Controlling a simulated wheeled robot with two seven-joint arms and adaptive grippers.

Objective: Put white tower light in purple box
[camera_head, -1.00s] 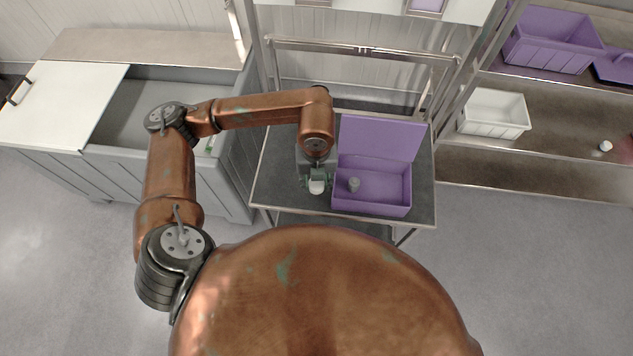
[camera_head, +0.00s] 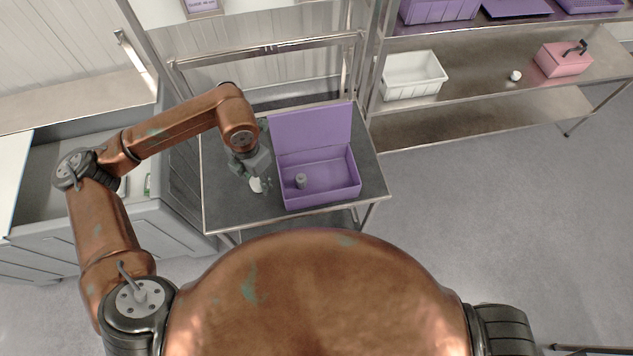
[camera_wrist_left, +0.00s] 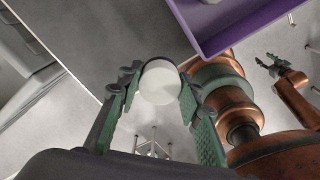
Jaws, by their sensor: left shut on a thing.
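The purple box (camera_head: 320,195) stands on a dark-topped table, its lid (camera_head: 312,130) raised at the back. My left gripper (camera_head: 254,181) is just left of the box, over the table. It is shut on the white tower light (camera_head: 257,185), whose round white end (camera_wrist_left: 159,84) shows between the fingers in the left wrist view. Much of the light is hidden by the gripper. The box's wall (camera_wrist_left: 240,30) is close by at upper right there. My right gripper (camera_wrist_left: 268,62) shows small in the left wrist view, its fingers apart and empty.
A grey bin (camera_head: 165,215) adjoins the table on the left. Shelves at right hold a white bin (camera_head: 414,78), a small white object (camera_head: 515,76) and a pink box (camera_head: 563,60). The floor at right is clear.

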